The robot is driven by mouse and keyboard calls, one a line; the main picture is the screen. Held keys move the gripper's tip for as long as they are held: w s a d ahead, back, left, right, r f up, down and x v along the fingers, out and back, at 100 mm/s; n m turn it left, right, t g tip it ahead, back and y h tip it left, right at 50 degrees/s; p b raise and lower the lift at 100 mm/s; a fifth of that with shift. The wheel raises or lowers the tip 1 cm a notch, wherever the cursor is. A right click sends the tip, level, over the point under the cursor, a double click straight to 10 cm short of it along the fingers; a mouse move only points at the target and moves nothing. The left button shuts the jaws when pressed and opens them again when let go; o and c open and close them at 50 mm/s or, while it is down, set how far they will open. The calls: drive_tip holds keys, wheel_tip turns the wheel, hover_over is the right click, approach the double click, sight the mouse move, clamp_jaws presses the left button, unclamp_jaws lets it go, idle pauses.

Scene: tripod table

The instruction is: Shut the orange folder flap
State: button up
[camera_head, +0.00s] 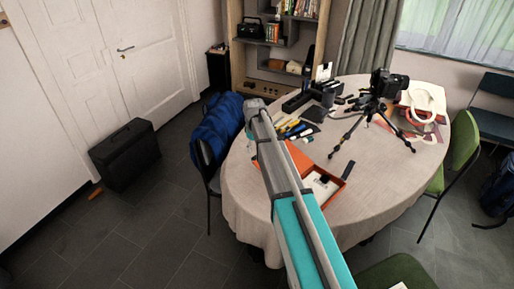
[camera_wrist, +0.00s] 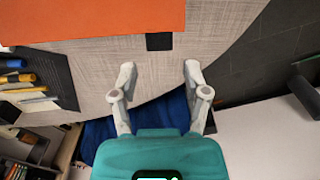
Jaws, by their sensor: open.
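The orange folder lies open on the table, partly hidden behind my arm in the head view. Its tray part (camera_head: 322,203) holds pale and dark items. An orange panel, seemingly the flap (camera_head: 299,158), shows beyond it beside my arm. In the wrist view a flat orange panel (camera_wrist: 90,20) fills the upper left, with a small black tab (camera_wrist: 159,41) at its edge. My gripper (camera_wrist: 160,73) is open and empty, its fingers apart below the tab in the picture and not touching it. In the head view my arm's end is at the table's left edge.
The round table (camera_head: 245,190) has a pale cloth. A camera on a tripod (camera_head: 372,105) stands right of the folder. A chair with a blue jacket (camera_head: 215,128) is close at the left edge.

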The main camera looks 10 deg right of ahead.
sight(254, 157)
drive_tip(key=shift+f+b, duration=1.85)
drive_tip(key=shift+f, duration=0.3)
drive_tip(key=c, duration=0.4)
